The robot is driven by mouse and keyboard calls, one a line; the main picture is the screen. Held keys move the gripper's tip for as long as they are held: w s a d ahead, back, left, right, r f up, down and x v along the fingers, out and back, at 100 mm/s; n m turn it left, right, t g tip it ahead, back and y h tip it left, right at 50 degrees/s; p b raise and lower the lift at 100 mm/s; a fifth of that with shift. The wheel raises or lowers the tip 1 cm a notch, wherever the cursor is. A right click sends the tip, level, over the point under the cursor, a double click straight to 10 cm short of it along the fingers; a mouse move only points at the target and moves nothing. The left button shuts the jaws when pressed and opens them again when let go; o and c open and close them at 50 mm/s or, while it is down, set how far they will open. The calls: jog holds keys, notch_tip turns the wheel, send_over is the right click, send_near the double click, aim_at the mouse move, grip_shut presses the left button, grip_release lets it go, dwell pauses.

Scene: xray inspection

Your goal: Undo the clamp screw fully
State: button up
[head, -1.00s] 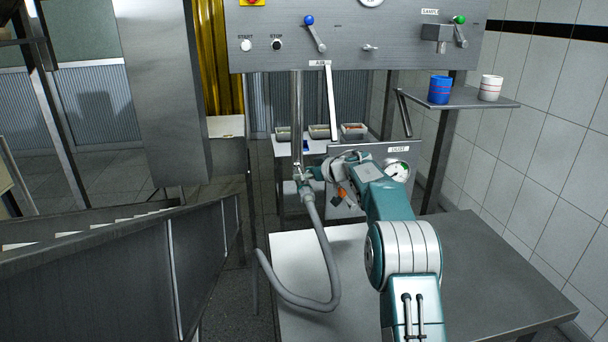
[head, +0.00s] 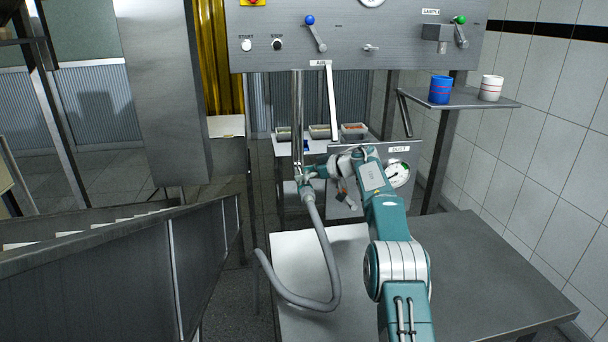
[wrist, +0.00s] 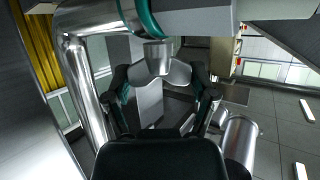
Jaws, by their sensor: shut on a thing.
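The clamp joint (head: 305,175) sits where the steel pipe (head: 297,125) meets the grey hose (head: 322,245) in the head view. My gripper (head: 312,173) is at this joint, coming from the right. In the wrist view a silver winged piece, seemingly the clamp screw (wrist: 158,68), lies between the two dark fingers of my gripper (wrist: 160,85), which is shut on it. The fingers' contact with the wings is partly in shadow. My gripper and wrist hide most of the clamp and screw in the head view.
A steel table (head: 480,270) lies below my arm. A dust box with a gauge (head: 397,174) stands close behind my wrist. The control panel (head: 350,38) is above, and a shelf with a blue cup (head: 440,89) and white cup (head: 491,87) is at right.

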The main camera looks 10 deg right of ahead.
jog(key=shift+d, duration=0.1)
jog(key=o, duration=1)
jog(key=shift+o, duration=0.2)
jog(key=shift+d, duration=0.1)
jog(key=v, duration=1.2)
jog(key=shift+d+f, duration=0.1)
